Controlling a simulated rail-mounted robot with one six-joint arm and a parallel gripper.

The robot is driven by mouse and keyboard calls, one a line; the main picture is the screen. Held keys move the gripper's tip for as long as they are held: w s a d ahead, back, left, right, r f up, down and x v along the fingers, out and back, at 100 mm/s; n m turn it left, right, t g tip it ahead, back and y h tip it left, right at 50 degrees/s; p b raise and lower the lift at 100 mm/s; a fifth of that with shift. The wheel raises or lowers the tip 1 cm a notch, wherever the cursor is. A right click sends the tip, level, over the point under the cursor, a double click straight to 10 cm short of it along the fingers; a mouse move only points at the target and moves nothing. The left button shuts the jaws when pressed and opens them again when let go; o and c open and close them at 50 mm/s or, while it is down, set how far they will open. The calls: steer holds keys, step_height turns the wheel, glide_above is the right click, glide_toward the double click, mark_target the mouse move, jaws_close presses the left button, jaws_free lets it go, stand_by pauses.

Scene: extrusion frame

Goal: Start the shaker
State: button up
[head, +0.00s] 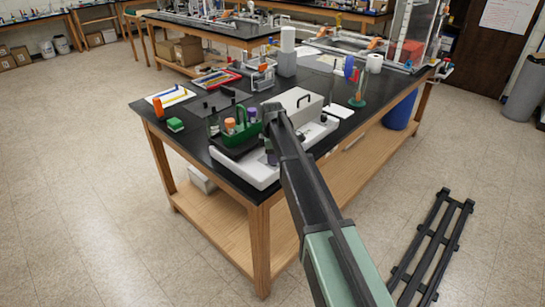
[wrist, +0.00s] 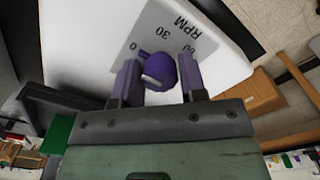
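The shaker (head: 258,178) is a low white unit at the near corner of the black-topped table, with a dark platform on top. In the wrist view its white housing (wrist: 85,30) carries a grey dial panel marked RPM with 0, 30 and 60. A purple knob (wrist: 160,72) sits on the panel, its pointer toward the 0. My gripper (wrist: 158,78) has its two fingers apart, one on each side of the knob, with no clear contact visible. In the head view my arm hides part of the shaker, and the knob is hard to make out.
A green rack (head: 238,132) with tubes stands on the shaker platform. A grey lidded box (head: 294,106) is just behind. A dark slatted rack (head: 433,245) lies on the floor at right.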

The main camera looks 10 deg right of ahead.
steer(key=c, duration=0.5)
